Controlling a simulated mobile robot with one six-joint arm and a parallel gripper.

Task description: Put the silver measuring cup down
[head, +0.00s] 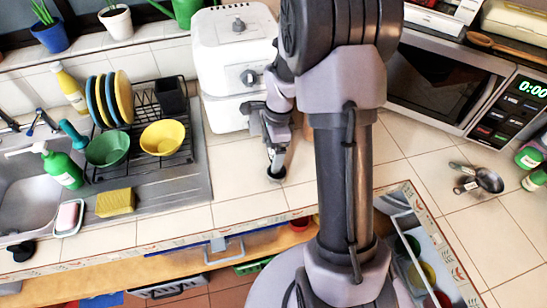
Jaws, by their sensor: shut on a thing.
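My gripper (273,140) points down over the tiled counter, just in front of the white appliance. It is shut on a small silver measuring cup (277,174), whose handle hangs down between the fingers with the round end lowest. The cup looks dark inside, and its upper part is hidden by the fingers. It is close to the counter tiles, but I cannot tell if it touches them.
A white appliance (235,60) stands behind my gripper. A dish rack (185,150) with bowls and plates is on the left. Other metal measuring cups (487,180) lie before the microwave (450,85). An open drawer (425,250) is below the counter at right.

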